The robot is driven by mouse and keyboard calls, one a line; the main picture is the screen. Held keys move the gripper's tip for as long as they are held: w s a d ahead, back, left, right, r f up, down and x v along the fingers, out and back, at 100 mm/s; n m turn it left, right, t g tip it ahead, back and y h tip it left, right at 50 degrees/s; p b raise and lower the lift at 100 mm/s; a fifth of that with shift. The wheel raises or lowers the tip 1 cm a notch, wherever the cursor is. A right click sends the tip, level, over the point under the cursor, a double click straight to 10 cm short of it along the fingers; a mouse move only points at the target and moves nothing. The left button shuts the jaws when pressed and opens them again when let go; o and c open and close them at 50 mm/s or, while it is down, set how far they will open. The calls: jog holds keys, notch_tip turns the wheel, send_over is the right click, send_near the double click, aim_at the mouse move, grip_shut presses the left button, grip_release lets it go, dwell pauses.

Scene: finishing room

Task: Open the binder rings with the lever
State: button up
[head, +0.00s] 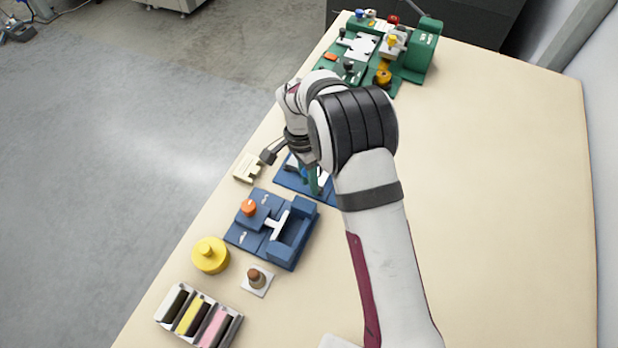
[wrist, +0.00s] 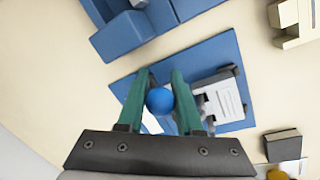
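A blue base plate (wrist: 215,60) with a grey and white mechanism (wrist: 222,98) lies under my gripper in the wrist view. Part of the plate also shows in the head view (head: 288,181), mostly behind my arm. A round blue knob (wrist: 159,101), which looks like the lever's end, is between the green fingers of my gripper (wrist: 162,78). The fingers are apart by about the knob's width; whether they press on it cannot be told. In the head view the green fingers (head: 314,180) point down over the plate. The rings and the lever's shaft are not clearly visible.
A blue fixture with an orange knob (head: 249,208) stands close by. A cream block (head: 247,168) is near the table edge. A yellow round piece (head: 210,255), a small peg stand (head: 257,280) and a tray (head: 226,338) are nearer. A green machine (head: 417,55) is farther back. The right side is clear.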

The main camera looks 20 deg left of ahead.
grip_shut()
dwell(1.0)
